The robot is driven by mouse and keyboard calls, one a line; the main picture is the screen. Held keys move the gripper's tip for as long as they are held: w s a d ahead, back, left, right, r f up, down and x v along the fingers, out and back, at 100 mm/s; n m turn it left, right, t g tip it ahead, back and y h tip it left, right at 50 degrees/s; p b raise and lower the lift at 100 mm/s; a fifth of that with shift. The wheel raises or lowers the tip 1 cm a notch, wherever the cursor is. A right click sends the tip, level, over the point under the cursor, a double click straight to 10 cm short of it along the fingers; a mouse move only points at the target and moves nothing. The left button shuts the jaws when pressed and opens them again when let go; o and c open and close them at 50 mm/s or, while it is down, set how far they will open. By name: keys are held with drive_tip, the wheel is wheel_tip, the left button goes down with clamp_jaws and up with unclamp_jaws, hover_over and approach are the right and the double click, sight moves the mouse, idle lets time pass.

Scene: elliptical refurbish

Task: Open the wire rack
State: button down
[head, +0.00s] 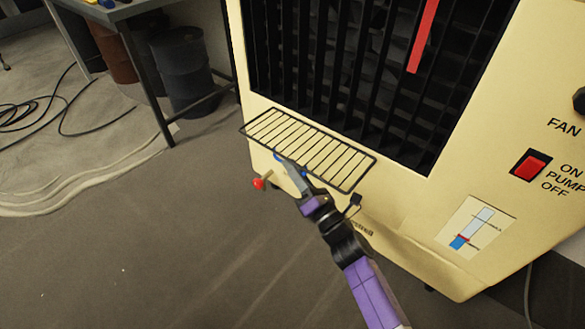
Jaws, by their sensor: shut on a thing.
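The wire rack (320,153) is a black frame with several thin parallel bars. It sticks out from the front of a cream-coloured cooler (400,215), just below the dark grille. My gripper (284,163) is at the rack's near front edge, left of its middle. It is shut on the rack there. My purple arm reaches up to it from the bottom of the picture. The exact contact of the fingertips is small and partly hidden.
A red knob (259,183) sticks out low on the cooler, left of my gripper. A red switch (531,165) is on the right. A workbench (135,60) with barrels (184,72) and black cables (60,107) stand at upper left. The floor at lower left is clear.

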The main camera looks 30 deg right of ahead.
drive_tip(key=c, duration=1.8)
unclamp_jaws()
drive_tip(key=a+p+v, duration=0.1)
drive_tip(key=v, duration=0.6)
drive_tip(key=shift+s+d, duration=0.35)
drive_tip(key=shift+d, duration=0.2)
drive_tip(key=shift+f, duration=0.15)
